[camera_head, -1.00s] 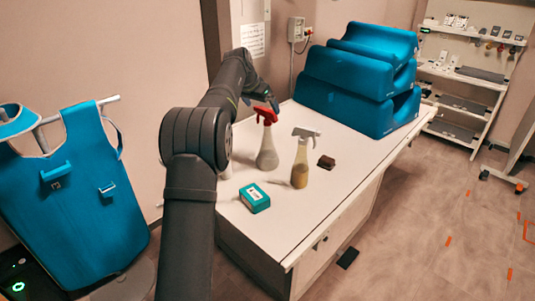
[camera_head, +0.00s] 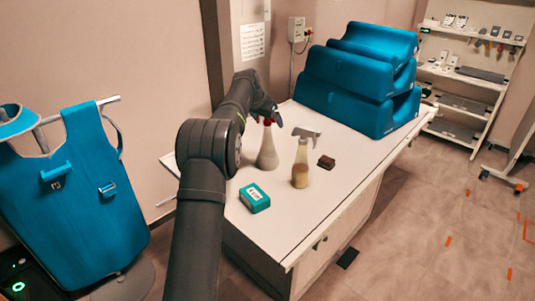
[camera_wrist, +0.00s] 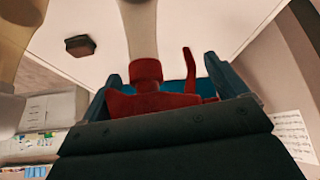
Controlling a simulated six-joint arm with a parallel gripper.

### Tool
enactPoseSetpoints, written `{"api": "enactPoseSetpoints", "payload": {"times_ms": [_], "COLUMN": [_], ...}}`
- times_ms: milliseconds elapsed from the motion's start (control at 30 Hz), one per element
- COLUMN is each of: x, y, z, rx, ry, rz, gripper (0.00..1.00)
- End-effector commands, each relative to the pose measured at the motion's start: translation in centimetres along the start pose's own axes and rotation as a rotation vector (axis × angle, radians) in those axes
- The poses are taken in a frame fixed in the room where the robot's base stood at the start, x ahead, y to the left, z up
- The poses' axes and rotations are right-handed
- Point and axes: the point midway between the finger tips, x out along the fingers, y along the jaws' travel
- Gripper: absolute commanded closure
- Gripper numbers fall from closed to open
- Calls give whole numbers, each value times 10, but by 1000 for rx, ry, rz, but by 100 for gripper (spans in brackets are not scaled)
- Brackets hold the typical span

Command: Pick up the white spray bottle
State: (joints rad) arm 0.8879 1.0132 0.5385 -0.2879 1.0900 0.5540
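A spray bottle with a pale body (camera_head: 267,152) and a red trigger head (camera_head: 267,122) stands upright on the table. A second spray bottle (camera_head: 300,170), with a pale grey head and yellowish contents, stands to its right. My gripper (camera_head: 264,113) is at the red head and partly hides it in the head view. In the wrist view, the red head (camera_wrist: 150,98) lies between the widely spaced fingers of my gripper (camera_wrist: 165,85). The fingers look open around it; whether either touches it is unclear. The pale body (camera_wrist: 138,30) extends upward in that view.
A teal box (camera_head: 255,197) and a brown block (camera_head: 326,162) lie on the white table (camera_head: 285,215). Blue cushions (camera_head: 360,80) are stacked at its far end. A wall with a socket box (camera_head: 296,30) runs behind. A blue apron (camera_head: 85,190) hangs at the left.

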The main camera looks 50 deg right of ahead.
Motion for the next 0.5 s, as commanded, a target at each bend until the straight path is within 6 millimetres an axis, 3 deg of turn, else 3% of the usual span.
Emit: {"api": "enactPoseSetpoints", "payload": {"times_ms": [33, 333, 500], "x": [0, 0, -2], "y": [0, 0, 0], "z": [0, 0, -1], "rx": [0, 0, 0], "ry": [0, -1, 2], "rz": [0, 0, -1], "gripper": [20, 79, 80]}}
